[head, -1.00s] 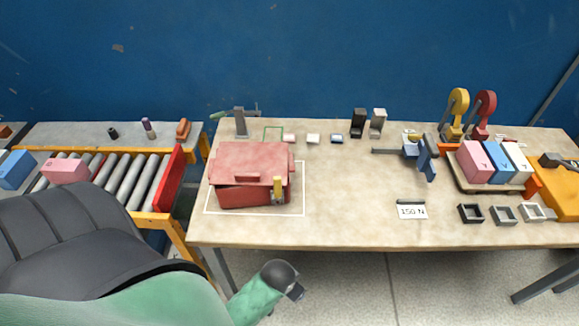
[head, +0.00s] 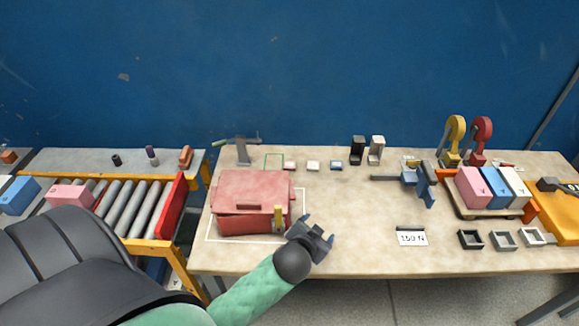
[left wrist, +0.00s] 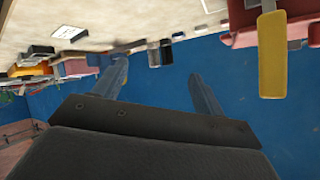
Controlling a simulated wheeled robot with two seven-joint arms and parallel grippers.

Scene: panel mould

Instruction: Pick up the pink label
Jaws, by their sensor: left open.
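The pink label (head: 289,165) is a small pale-pink piece lying flat toward the back of the table, behind the right side of the red box. A pale label (head: 313,166) and a blue label (head: 336,165) lie in a row to its right. My left gripper (head: 318,229) is open and empty, over the front of the table at the red box's right front corner, well short of the pink label. Its two fingers also show spread apart in the left wrist view (left wrist: 160,85). I cannot make out the pink label surely in that view. My right gripper is out of view.
A red lidded box (head: 252,203) with a yellow latch (head: 278,217) stands close left of my gripper. A black and a white holder (head: 376,150) stand at the back. A "150 N" card (head: 412,237) lies right. The table's middle is clear.

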